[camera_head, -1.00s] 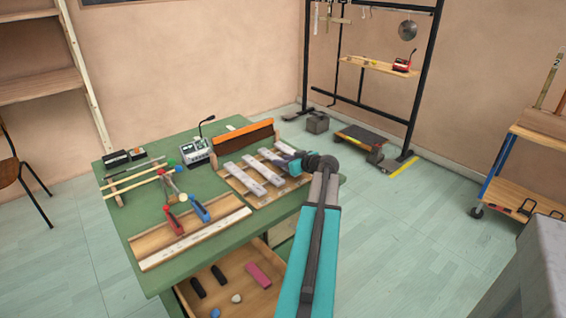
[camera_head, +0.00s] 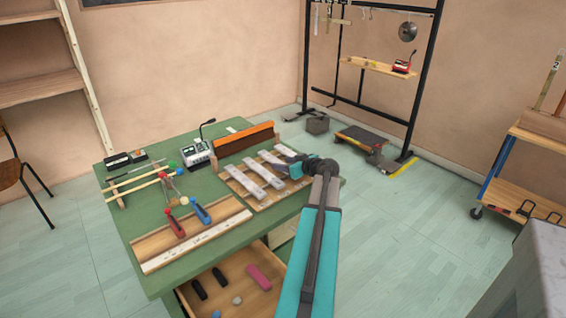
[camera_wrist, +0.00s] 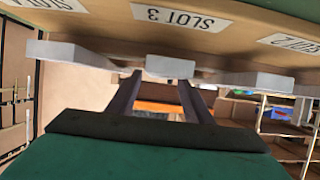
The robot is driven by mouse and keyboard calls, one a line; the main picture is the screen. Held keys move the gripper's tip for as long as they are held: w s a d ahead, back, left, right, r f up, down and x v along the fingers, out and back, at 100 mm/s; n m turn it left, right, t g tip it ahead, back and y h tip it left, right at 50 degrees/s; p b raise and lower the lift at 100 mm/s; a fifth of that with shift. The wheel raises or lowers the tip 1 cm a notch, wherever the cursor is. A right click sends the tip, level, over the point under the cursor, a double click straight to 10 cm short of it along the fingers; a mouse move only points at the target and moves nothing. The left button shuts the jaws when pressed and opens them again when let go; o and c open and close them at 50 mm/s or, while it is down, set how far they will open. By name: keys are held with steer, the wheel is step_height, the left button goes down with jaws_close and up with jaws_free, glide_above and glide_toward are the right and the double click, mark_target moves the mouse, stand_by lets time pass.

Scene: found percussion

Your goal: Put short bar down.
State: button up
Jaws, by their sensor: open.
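Pale grey bars lie across a wooden board (camera_head: 240,194) on the green table. The left one (camera_head: 243,178) and the one beside it (camera_head: 265,173) show in the head view. My gripper (camera_head: 290,160) is at the board's right part, low over the bars. In the wrist view my open gripper (camera_wrist: 160,88) has one dark finger on each side of a bar's end (camera_wrist: 170,67) by the SLOT 3 label (camera_wrist: 182,18). That bar rests at the board, with bars to its left (camera_wrist: 57,53) and right (camera_wrist: 262,80). Which bar is the short one I cannot tell.
An orange-topped wooden piece (camera_head: 244,138) stands behind the board. A grey device (camera_head: 198,153), a tray with red and blue handles (camera_head: 150,240) and sticks are on the table's left. An open drawer (camera_head: 235,293) juts out in front.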

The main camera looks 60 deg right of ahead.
steer(key=b+v, duration=0.2)
steer(key=v, duration=1.1)
steer(key=shift+s, duration=0.2)
steer(key=shift+o, duration=0.5)
steer(key=shift+a, duration=0.1)
